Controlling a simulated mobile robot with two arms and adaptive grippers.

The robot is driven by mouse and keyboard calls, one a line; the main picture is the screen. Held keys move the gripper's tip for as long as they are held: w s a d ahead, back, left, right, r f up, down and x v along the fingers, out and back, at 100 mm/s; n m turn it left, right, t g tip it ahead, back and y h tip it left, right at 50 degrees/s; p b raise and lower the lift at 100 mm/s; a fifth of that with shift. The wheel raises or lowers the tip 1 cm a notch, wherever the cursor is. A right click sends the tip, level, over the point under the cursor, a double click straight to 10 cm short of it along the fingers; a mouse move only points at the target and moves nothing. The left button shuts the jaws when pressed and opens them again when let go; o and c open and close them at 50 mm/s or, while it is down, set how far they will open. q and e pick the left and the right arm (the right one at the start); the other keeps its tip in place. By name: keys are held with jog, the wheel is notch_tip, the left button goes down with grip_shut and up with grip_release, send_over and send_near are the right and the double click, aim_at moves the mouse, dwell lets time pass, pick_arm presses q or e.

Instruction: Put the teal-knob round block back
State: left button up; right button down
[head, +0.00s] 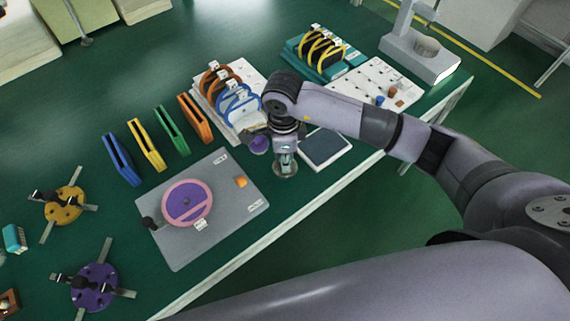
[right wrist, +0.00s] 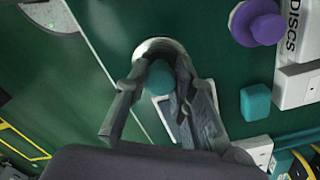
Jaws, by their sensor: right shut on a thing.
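The teal-knob round block (head: 285,170) is a round metallic piece with a teal knob, below my right gripper (head: 287,157) in the head view. In the right wrist view the fingers of my right gripper (right wrist: 160,85) are shut on the teal knob (right wrist: 158,77), and the pale round body (right wrist: 158,48) shows beyond it. The block is over the green table, just left of a dark flat pad (head: 326,147). I cannot tell whether it touches the table. My left gripper is not in view.
A purple-knob piece (head: 259,144) stands close to the left of my right gripper. A grey mat (head: 228,237) with a pink and purple disc (head: 187,203) lies further left. A white board (head: 353,90) with blue and orange pieces is behind. The table's front edge (head: 310,203) is near.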

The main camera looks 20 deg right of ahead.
notch_tip(320, 180, down, 4)
jog(key=shift+f+p, duration=0.2)
jog(key=shift+p, duration=0.15)
jog(key=shift+f+b, duration=0.25)
jog(key=shift+b, duration=0.05)
jog(key=c, duration=1.4)
grip_release()
jog(key=shift+r, duration=0.1)
jog(key=shift+o, duration=0.2)
